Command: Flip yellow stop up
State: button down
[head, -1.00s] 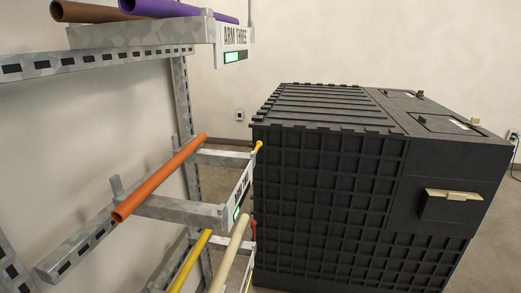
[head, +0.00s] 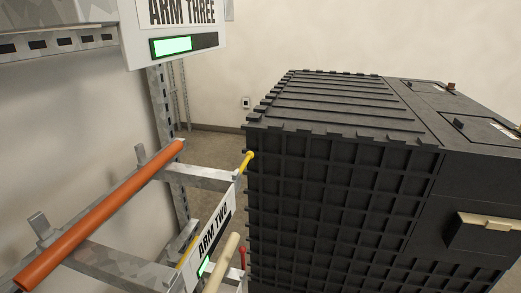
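A small yellow stop (head: 246,162) shows at the far end of the rack's arm two, beside its end by the black cart. It slants up to a rounded tip; I cannot tell whether it counts as flipped up. The sign marked ARM TWO (head: 214,226) hangs along the arm ends, with a lit green indicator below the lettering. A red stop (head: 243,256) is partly visible lower down. My gripper is not in view.
An orange pipe (head: 105,212) lies across the grey arms. The ARM THREE sign (head: 182,12) hangs close at the top. A cream pipe (head: 222,263) is below. The large black ribbed cart (head: 340,185) fills the right, leaving a narrow gap by the rack.

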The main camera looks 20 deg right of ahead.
aim_at(250, 155)
jog(key=i+l, duration=0.3)
jog(key=i+l+u, duration=0.15)
jog(key=l, duration=0.3)
jog(key=i+l, duration=0.4)
jog(key=i+l+u, duration=0.1)
jog(key=i+l, duration=0.15)
jog(key=l, duration=0.1)
